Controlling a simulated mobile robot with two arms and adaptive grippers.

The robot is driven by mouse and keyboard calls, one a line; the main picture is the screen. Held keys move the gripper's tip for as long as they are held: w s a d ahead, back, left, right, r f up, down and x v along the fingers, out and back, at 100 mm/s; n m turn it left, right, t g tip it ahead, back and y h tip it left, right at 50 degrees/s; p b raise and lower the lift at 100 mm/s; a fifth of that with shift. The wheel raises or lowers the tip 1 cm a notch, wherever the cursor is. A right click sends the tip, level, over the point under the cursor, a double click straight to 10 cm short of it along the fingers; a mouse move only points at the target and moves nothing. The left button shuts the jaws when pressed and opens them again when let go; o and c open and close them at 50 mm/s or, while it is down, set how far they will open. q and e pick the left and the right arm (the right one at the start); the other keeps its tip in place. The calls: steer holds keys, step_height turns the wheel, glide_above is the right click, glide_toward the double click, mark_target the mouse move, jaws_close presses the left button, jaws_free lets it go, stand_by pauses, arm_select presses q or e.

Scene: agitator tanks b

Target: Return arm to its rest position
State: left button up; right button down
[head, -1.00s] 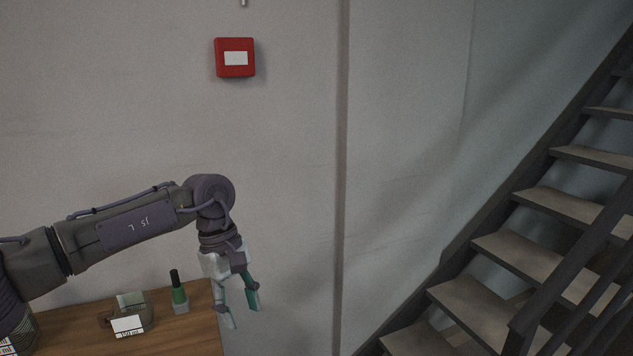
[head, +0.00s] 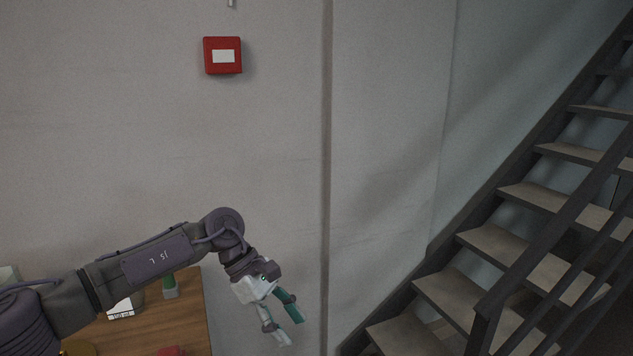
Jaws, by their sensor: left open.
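My left arm comes in from the lower left in the head view. Its gripper (head: 288,324) hangs at the end, pointing down and to the right. The gripper is to the right of the wooden table's edge, in front of the bare wall. My right gripper is not in view.
The wooden table (head: 185,322) is at the lower left. On it, partly hidden by my arm, are a green bottle (head: 170,289) and a white-labelled container (head: 121,309). A red box (head: 223,56) is on the wall. A dark staircase (head: 487,243) rises at the right.

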arm_select(q)
steer(key=w+d+f+n+t+h, duration=0.5)
steer(key=d+f+n+h, duration=0.4)
steer(key=n, duration=0.6)
steer(key=s+a+f+n+t+y, duration=0.1)
steer(key=a+f+n+t+y, duration=0.3)
steer(key=f+n, duration=0.45)
steer(key=s+a+f+n+t+y, duration=0.1)
steer(key=a+f+n+t, duration=0.1)
steer(key=a+f+n, duration=0.5)
steer(key=s+a+f+n+t+y, duration=0.2)
steer(key=a+f+n+t+y, duration=0.15)
steer(key=f+n, duration=0.75)
steer(key=s+a+f+n+g+y, duration=0.2)
steer(key=s+a+f+n+y, duration=0.15)
steer(key=s+f, duration=0.75)
steer(key=s+a+f+n+g+y, duration=0.25)
steer(key=s+a+f+n, duration=0.25)
steer(key=s+f, duration=0.6)
steer(key=s+a+f+n+g, duration=0.1)
steer(key=s+f+n+g, duration=0.1)
steer(key=s, duration=0.7)
steer(key=s+a+f+n+g+y, duration=0.1)
steer(key=s+f+n+g, duration=0.1)
steer(key=s, duration=0.7)
steer(key=s+a+f+n+g, duration=0.2)
steer(key=s+f, duration=0.1)
steer(key=s, duration=0.6)
steer(key=shift+s, duration=0.25)
